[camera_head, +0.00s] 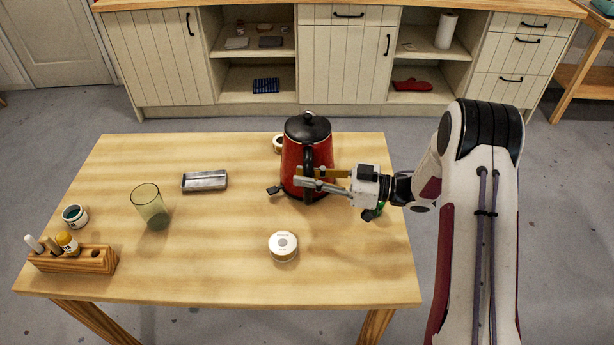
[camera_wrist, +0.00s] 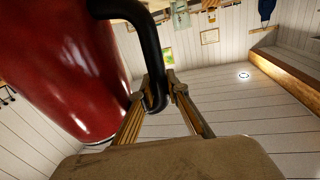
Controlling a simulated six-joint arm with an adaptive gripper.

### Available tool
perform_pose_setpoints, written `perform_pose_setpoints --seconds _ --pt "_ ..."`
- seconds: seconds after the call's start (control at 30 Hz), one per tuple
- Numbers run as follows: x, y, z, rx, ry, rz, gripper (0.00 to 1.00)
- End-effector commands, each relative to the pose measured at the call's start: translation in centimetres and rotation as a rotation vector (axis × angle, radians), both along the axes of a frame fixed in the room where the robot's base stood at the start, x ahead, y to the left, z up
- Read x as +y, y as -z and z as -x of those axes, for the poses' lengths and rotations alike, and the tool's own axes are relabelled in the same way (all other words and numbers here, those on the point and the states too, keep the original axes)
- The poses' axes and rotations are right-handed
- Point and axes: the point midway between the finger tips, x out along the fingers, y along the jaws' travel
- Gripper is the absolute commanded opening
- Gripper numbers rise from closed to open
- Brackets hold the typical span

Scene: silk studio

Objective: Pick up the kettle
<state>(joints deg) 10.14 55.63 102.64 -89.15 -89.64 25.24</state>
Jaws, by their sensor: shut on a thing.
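The red kettle (camera_head: 292,160) with a black lid and black handle is upright at the right part of the wooden table (camera_head: 230,230). My gripper (camera_head: 308,183) reaches it from the right and is shut on the kettle's black handle. In the wrist view the kettle's red body (camera_wrist: 65,60) fills the left side, and my gripper's two fingers (camera_wrist: 160,92) close around the lower end of the handle. Whether the kettle's base touches the table cannot be told, as my gripper hides part of it.
A white round tin (camera_head: 283,246) sits in front of the kettle. To the left are a metal tray (camera_head: 205,181), a green glass (camera_head: 150,207), a teal jar (camera_head: 75,215) and a wooden rack (camera_head: 75,261) with bottles. The table's middle is clear.

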Motion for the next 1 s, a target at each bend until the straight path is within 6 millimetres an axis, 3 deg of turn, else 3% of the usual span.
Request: perform_pose_setpoints --seconds 1.0 --pt "0.0 -5.5 -0.1 -0.011 0.000 -0.003 0.00"
